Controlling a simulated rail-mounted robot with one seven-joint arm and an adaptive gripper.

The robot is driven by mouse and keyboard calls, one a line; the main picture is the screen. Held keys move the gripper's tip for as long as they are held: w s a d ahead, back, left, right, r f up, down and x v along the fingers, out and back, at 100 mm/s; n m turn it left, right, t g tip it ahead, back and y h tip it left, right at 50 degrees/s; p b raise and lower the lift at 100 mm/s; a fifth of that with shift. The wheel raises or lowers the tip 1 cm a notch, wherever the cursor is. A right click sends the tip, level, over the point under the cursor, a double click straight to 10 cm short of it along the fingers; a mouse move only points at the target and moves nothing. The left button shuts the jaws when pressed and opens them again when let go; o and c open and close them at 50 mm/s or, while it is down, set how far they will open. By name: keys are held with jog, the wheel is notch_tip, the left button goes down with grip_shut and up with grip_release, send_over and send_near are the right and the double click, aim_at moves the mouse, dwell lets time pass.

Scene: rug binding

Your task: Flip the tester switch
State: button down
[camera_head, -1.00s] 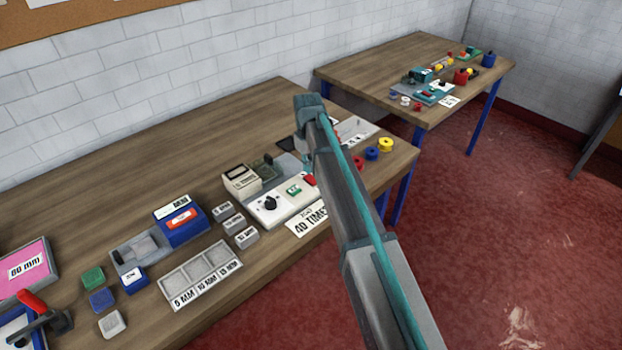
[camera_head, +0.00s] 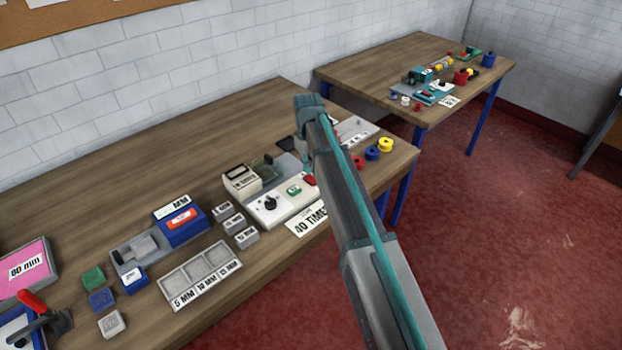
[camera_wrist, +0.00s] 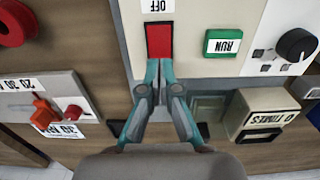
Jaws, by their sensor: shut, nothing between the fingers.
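The tester is a white panel (camera_head: 270,217) on the near table, with a black knob, a green RUN button (camera_wrist: 223,42) and a red rocker switch (camera_head: 309,180). In the wrist view the red switch (camera_wrist: 159,41) lies in the upper middle, with an upside-down OFF label (camera_wrist: 157,6) above it. My gripper (camera_wrist: 159,73) is shut and empty, its teal fingertips together at the lower edge of the red switch. I cannot tell whether they touch it. In the head view my arm hides most of the gripper.
To the left in the wrist view are a plate with an orange lever (camera_wrist: 45,112) and a red ring (camera_wrist: 14,22). Blue and yellow spools (camera_head: 385,145) lie near the table's right end. A second table (camera_head: 370,70) stands behind.

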aim_at(308, 176)
jog(key=shift+f+b, duration=0.4)
jog(key=shift+f, duration=0.7)
dwell(0.6)
jog(key=shift+r, duration=0.15)
jog(key=shift+r+p, duration=2.1)
jog(key=shift+r, duration=1.3)
